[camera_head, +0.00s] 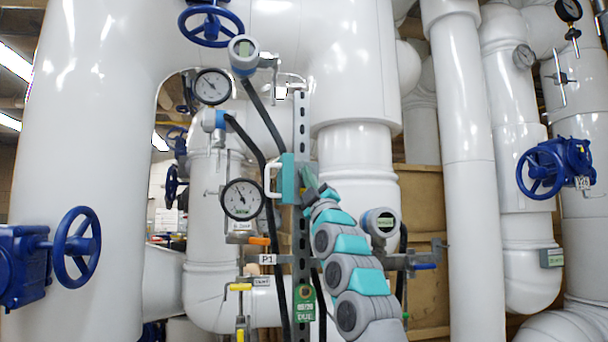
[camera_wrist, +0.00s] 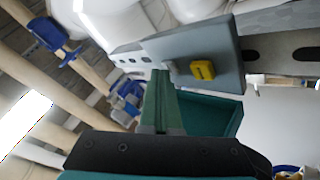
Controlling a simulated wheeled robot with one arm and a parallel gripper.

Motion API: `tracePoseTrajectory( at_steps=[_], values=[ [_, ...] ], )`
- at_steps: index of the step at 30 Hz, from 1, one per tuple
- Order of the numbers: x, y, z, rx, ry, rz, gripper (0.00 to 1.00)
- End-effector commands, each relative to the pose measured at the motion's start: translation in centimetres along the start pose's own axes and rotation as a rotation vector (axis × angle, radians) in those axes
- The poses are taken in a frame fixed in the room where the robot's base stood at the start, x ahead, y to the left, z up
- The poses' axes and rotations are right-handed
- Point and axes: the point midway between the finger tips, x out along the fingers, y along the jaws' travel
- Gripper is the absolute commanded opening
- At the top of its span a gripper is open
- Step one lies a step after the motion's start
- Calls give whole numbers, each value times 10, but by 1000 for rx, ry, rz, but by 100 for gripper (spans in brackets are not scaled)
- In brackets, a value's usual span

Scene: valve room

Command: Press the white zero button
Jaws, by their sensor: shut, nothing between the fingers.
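I cannot make out a white zero button for sure in either view. In the wrist view a grey panel (camera_wrist: 218,48) carries a yellow labelled button (camera_wrist: 202,70). A small pale grey piece on that panel sits just left of the yellow button, beside my fingertips, partly hidden by them. My gripper (camera_wrist: 160,76) is shut and empty, its green fingers pointing at the panel's lower left edge; I cannot tell whether they touch it. In the head view my gripper (camera_head: 308,176) is at the right side of a teal box (camera_head: 288,178) on the perforated post.
The slotted metal post (camera_head: 301,130) stands behind. Gauges (camera_head: 242,199), a round transmitter (camera_head: 380,222), black hoses and large white pipes (camera_head: 470,180) crowd around. A blue handwheel (camera_head: 76,245) is at the left.

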Motion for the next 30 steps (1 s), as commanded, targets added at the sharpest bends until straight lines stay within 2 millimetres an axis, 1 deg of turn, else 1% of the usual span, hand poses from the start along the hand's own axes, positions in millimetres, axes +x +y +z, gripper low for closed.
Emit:
tracePoseTrajectory(
  at_steps=[12,25,30],
  values=[
    [-13,6,-5,0,-1,0,0],
    [-14,9,-8,0,-1,0,0],
    [-22,12,-12,-2,0,0,0]
  ],
)
